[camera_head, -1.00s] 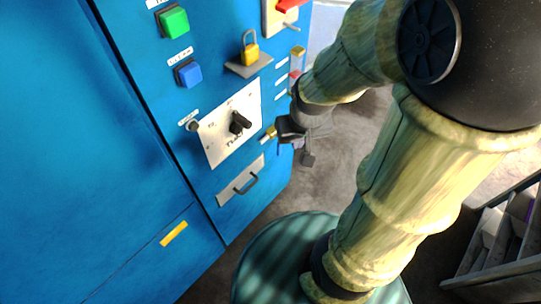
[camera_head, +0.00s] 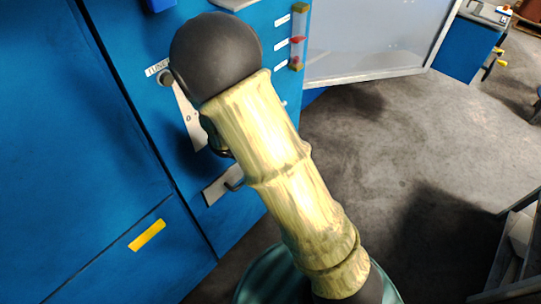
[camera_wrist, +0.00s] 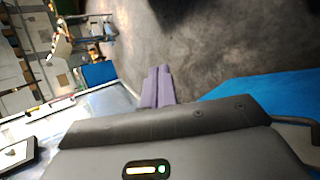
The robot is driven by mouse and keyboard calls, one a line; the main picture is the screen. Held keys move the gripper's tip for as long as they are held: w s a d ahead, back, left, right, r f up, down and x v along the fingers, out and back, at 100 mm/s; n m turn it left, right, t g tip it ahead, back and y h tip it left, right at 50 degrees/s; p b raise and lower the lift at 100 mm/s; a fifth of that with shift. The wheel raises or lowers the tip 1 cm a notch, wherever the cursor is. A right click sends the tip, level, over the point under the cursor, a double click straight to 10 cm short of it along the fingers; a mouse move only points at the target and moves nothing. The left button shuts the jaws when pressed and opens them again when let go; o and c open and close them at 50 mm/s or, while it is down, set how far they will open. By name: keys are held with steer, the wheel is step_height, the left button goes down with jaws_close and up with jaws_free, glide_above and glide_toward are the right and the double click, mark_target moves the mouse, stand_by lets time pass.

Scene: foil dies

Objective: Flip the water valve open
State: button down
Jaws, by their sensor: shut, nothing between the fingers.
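The water valve does not show clearly in either view; my arm covers much of the panel in the camera on my body. The blue cabinet (camera_head: 75,130) that carries the panel fills the left of that view, and a blue surface also shows at the right of the wrist view (camera_wrist: 262,90). My gripper (camera_wrist: 158,70) shows in the wrist view as two purple fingers side by side, shut and empty, over grey floor. No valve or handle is at the fingertips. In the camera on my body the gripper is hidden behind my arm.
A sight tube (camera_head: 298,40) with yellow ends and red marks is on the panel's right side. A white dial plate (camera_head: 188,118) and a drawer handle plate (camera_head: 215,190) are partly covered by my arm. A grey-framed panel (camera_head: 375,45) stands behind. Open floor (camera_head: 400,130) lies right.

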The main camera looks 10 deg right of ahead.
steer(key=w+a+f+n+t+h+b, duration=0.1)
steer(key=w+a+f+t+b, duration=0.2)
steer(key=w+a+f+n+t+h+b, duration=0.1)
steer(key=w+a+f+t+h+b, duration=0.1)
steer(key=w+a+f+t+b, duration=0.2)
steer(key=w+a+f+n+t+h+b, duration=0.1)
steer(key=w+a+f+n+t+b, duration=0.1)
steer(key=w+a+f+t+b, duration=0.1)
steer(key=shift+w+a+f+t+b, duration=0.15)
steer(key=shift+f+t+b, duration=0.15)
steer(key=shift+f+b, duration=0.3)
steer(key=x, duration=1)
steer(key=shift+r, duration=0.15)
steer(key=shift+h+b, duration=0.3)
